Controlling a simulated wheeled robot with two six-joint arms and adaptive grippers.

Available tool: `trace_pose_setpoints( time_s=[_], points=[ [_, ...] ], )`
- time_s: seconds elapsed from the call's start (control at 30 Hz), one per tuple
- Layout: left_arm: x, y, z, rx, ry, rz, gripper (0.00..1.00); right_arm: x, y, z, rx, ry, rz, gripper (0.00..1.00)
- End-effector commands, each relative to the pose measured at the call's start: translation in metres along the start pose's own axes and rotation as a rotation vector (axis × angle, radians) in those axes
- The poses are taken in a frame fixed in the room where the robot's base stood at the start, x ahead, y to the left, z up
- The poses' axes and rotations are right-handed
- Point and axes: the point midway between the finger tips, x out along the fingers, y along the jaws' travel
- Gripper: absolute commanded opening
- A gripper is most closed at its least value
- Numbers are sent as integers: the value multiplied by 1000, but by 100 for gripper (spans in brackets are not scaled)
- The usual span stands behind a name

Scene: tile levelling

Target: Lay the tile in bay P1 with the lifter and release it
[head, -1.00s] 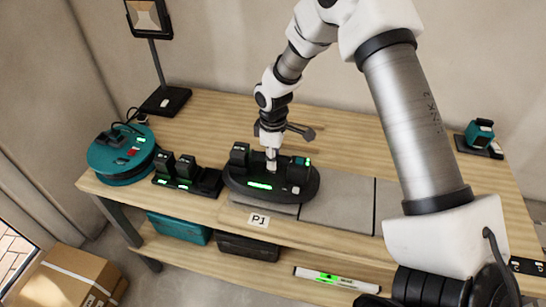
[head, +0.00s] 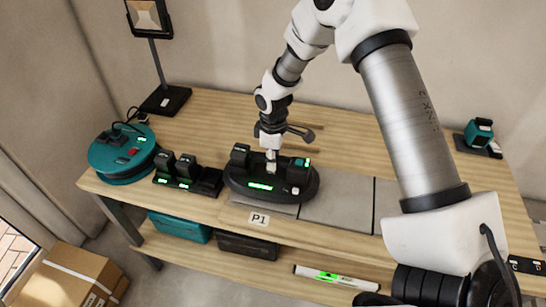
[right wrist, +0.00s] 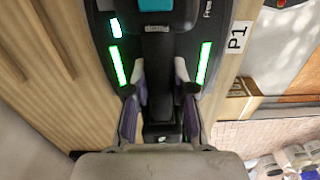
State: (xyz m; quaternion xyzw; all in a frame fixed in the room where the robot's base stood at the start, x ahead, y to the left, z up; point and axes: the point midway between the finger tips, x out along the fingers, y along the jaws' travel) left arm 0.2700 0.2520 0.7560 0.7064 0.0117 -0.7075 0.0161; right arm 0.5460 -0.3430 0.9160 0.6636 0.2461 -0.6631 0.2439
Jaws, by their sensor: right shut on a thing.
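The black oval lifter (head: 240,186) with lit green strips sits at the front of the bench, just behind the P1 label (head: 258,219). My right gripper (head: 271,166) comes down from above and is shut on the lifter's handle. In the right wrist view the two fingers (right wrist: 158,95) close on the dark handle, with the lifter's green strips on either side. A grey tile (head: 277,207) shows partly under the lifter's front edge; most of it is hidden, and I cannot tell whether the lifter touches it. My left gripper is out of view.
Grey tiles (head: 338,207) lie to the right of the lifter. A charger with black batteries (head: 187,180) and a teal round cable reel (head: 121,155) stand to its left. A work lamp (head: 165,99) stands behind. A teal device (head: 479,134) is at far right.

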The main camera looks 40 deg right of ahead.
Motion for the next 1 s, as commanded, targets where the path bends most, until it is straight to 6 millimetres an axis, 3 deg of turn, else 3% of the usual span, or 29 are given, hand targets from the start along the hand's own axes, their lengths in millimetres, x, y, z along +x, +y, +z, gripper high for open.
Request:
trace_pose_setpoints(
  time_s=[1.0],
  points=[
    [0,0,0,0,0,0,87,6,1,-1,0,2,2,0]
  ],
)
